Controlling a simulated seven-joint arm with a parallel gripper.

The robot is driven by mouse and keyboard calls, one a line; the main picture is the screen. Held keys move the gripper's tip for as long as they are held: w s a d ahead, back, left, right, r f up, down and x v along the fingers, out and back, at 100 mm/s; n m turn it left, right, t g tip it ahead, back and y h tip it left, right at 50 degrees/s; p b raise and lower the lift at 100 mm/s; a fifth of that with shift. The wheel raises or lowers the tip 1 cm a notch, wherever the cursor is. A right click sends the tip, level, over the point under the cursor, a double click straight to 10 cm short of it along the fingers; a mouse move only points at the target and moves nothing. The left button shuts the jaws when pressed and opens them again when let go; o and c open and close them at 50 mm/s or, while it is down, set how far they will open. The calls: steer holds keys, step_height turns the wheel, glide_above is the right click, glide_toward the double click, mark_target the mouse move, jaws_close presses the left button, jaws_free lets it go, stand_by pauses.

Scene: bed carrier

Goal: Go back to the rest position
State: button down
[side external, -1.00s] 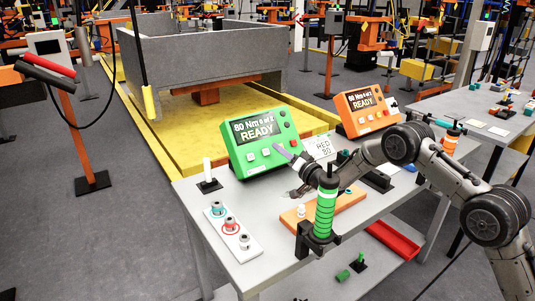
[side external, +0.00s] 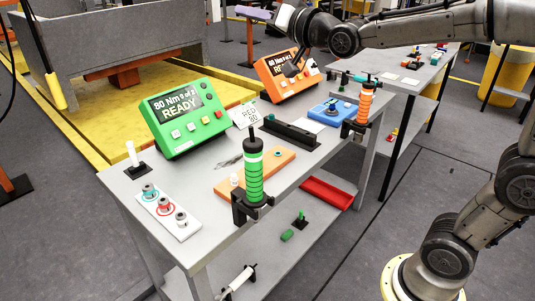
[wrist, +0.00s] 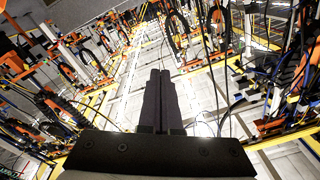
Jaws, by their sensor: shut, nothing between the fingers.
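My gripper (side external: 289,71) is at the top of the side external view, raised in front of the orange controller box (side external: 286,74). Its fingers are together and hold nothing. In the wrist view the dark fingers (wrist: 160,80) lie side by side, pointing away from the camera. My arm reaches in from the right, high over the back of the workbench (side external: 205,185).
The bench carries a green controller box (side external: 180,118), a green-banded tool (side external: 253,175) upright in a holder, an orange-banded tool (side external: 364,104), an orange block (side external: 262,170) and a blue device (side external: 333,111). A red tray (side external: 327,193) is below. Racks fill the wrist view.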

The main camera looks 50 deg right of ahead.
steer(key=s+f+n+g, duration=0.2)
steer(key=s+f+g, duration=0.4)
steer(key=s+f, duration=0.6)
steer(key=s+f+n+g, duration=0.3)
steer(key=s+f+g, duration=0.4)
steer(key=s+f, duration=0.6)
steer(key=s, duration=0.7)
steer(key=shift+a, duration=0.15)
steer(key=shift+w+r, duration=0.1)
